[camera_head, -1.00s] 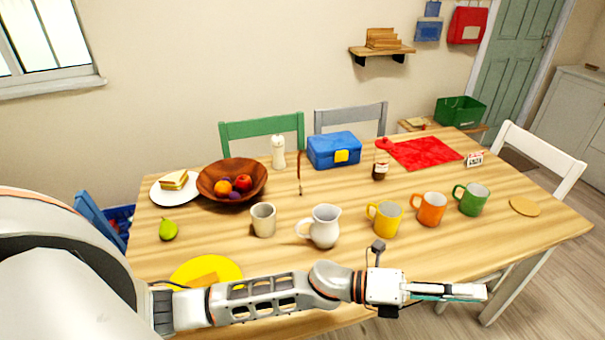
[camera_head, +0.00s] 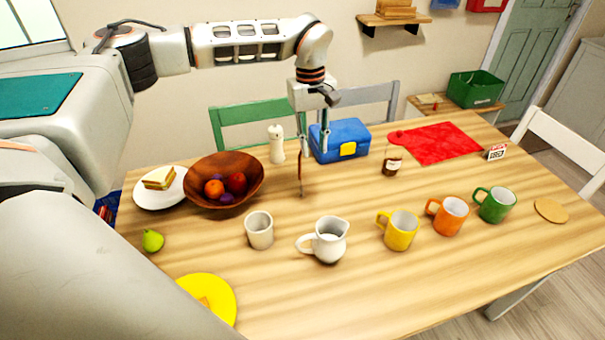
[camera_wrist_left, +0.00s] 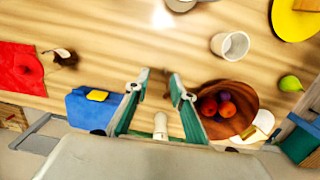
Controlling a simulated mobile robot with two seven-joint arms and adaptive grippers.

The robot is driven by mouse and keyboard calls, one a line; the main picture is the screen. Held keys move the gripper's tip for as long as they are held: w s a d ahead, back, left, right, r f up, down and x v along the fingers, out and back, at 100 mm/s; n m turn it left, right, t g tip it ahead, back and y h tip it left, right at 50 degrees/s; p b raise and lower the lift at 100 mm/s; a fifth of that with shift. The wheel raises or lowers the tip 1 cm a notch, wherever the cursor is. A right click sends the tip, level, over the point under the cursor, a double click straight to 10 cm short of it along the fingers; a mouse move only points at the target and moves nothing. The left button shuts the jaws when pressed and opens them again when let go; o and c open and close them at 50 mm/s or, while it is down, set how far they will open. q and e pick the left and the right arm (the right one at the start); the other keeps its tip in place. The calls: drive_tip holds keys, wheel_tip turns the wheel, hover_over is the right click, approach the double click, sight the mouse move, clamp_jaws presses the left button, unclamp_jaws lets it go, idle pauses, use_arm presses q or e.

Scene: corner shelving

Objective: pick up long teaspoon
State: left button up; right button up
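The long teaspoon (camera_head: 300,173) shows in the head view as a thin, dark brown upright shape, between the wooden bowl and the blue lunch box. My left gripper (camera_head: 315,150) points down just above and beside it, its fingers apart. In the left wrist view the left gripper (camera_wrist_left: 160,78) is open, with a gap between its two green-lined fingers. A small brownish shape, likely the teaspoon (camera_wrist_left: 168,88), shows in that gap. I see no contact. My right gripper is not in view.
A white bottle (camera_head: 277,144), the wooden bowl (camera_head: 245,192) of fruit and the blue lunch box (camera_head: 330,150) stand close around the gripper. A beige cup (camera_head: 259,232) and white jug (camera_head: 329,243) stand nearer. The table between jar (camera_head: 392,163) and jug is clear.

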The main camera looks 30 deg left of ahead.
use_arm(q)
drive_tip(key=shift+y, duration=0.5)
drive_tip(key=a, duration=0.1)
drive_tip(key=a+r, duration=0.1)
drive_tip(key=w+a+r, duration=0.1)
drive_tip(key=a, duration=0.1)
drive_tip(key=shift+w, duration=0.1)
hover_over(300, 164)
drive_tip(key=f, duration=0.3)
drive_tip(key=w+f, duration=0.1)
drive_tip(key=f, duration=0.1)
drive_tip(key=shift+f, duration=0.35)
drive_tip(key=shift+s+a+f, duration=0.1)
drive_tip(key=shift+s+f, duration=0.05)
drive_tip(key=shift+f, duration=1.3)
drive_tip(key=shift+s+a+f, duration=0.1)
drive_tip(key=shift+s+f, duration=0.05)
drive_tip(key=shift+f, duration=1.3)
drive_tip(key=shift+d, duration=0.1)
clamp_jaws()
